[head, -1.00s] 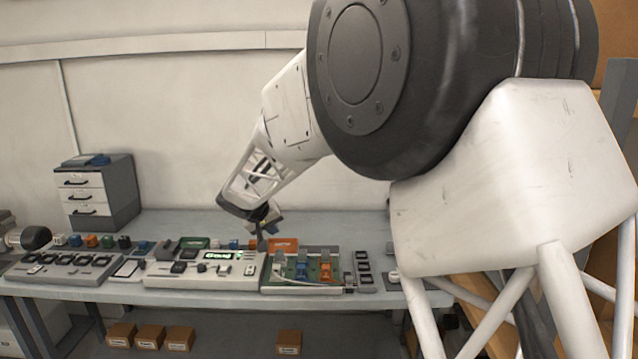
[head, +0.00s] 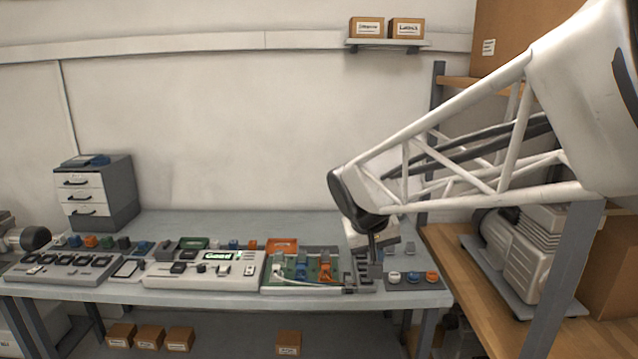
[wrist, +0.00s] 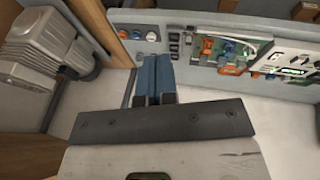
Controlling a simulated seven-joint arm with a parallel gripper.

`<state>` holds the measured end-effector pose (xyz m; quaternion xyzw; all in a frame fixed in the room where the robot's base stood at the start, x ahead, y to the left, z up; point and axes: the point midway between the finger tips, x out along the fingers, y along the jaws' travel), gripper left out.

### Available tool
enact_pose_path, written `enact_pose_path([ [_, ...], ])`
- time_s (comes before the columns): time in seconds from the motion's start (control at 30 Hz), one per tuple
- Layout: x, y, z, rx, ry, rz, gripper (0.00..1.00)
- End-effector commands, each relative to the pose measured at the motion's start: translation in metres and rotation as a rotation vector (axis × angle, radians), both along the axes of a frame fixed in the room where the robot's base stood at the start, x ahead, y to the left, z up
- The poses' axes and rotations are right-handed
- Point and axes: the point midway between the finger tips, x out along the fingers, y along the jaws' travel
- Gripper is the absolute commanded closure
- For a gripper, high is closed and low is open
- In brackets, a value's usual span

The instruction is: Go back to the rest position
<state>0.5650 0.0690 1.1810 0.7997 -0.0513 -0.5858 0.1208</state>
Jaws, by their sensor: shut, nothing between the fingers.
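My gripper (head: 372,250) hangs above the right end of the grey workbench (head: 420,297) in the head view, beside the row of black switches. In the wrist view my gripper (wrist: 154,96) shows two blue fingers side by side, pressed together with nothing between them. The bench top lies below the fingers, and they appear apart from everything on it.
A green circuit board (head: 305,268) and a white tester with a lit display (head: 205,270) stand left of my gripper. A panel with white, blue and orange knobs (head: 412,277) is close by. A compressor (head: 525,250) stands on the wooden bench at right.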

Motion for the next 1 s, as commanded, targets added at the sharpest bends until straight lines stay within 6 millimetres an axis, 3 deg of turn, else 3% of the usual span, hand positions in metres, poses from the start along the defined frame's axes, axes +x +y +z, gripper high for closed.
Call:
enact_pose_path([
  [0.23,-0.075,-0.036,-0.002,0.065,0.031,-0.038,1.00],
  [0.6,-0.184,-0.067,-0.021,0.173,0.063,-0.076,1.00],
  [0.8,-0.227,-0.072,-0.035,0.223,0.069,-0.086,1.00],
  [1.0,-0.247,-0.073,-0.042,0.247,0.070,-0.090,1.00],
])
